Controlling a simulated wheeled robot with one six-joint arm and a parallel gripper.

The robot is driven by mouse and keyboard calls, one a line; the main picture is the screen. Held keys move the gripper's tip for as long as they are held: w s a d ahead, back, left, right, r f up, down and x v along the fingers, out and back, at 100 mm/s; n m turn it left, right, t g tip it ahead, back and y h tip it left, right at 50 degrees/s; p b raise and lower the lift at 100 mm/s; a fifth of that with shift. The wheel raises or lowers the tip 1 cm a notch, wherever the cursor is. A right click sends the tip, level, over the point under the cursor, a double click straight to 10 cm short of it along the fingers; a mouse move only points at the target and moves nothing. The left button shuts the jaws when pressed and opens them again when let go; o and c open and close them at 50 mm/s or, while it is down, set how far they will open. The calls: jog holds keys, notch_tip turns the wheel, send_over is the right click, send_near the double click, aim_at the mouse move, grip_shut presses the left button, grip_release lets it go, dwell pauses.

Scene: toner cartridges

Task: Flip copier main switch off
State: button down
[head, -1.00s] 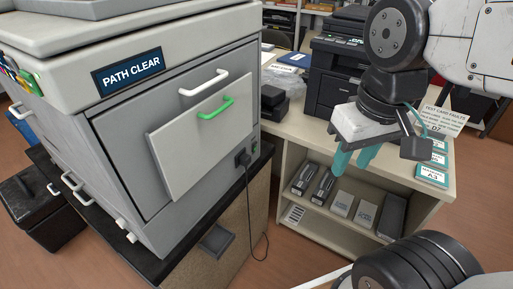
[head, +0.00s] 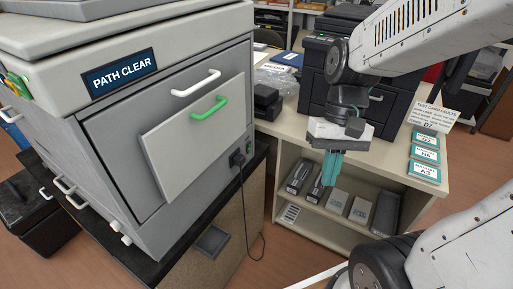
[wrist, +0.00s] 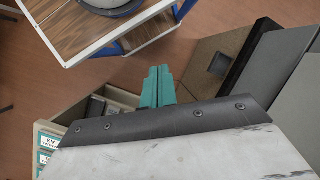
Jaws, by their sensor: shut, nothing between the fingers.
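The grey copier (head: 120,130) with a "PATH CLEAR" sign (head: 120,74) fills the left of the head view. A black plug with a cord (head: 238,158) sits low on its right side. I cannot make out the main switch for certain. My gripper (head: 332,178) has teal fingers, pressed together and empty, pointing down in front of the shelf unit, to the right of the copier and apart from it. In the wrist view the shut fingers (wrist: 158,76) show over open floor, with the grey copier side (wrist: 275,75) at right.
A light shelf unit (head: 283,190) holds several toner boxes, with a black printer (head: 318,85) on top. Teal-labelled cards (head: 425,157) lie at its right end. The copier stands on a dark-topped cabinet (head: 225,225). The wrist view shows a wood-topped table (wrist: 70,35) at upper left.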

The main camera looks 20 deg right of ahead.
aim_at(250, 144)
jog(key=w+a+f+m+t+y, duration=0.3)
jog(key=w+f+m+y, duration=0.95)
jog(key=f+y, duration=0.2)
jog(key=w+d+f+m+t+h, duration=0.5)
jog(key=w+d+f+m+t, duration=0.4)
jog(key=w+m+t, duration=0.3)
jog(key=m+t, duration=0.1)
jog(key=t, duration=0.2)
jog(key=shift+w+d+f+t, duration=0.3)
jog(key=shift+d+f, duration=0.1)
jog(key=x, duration=1.4)
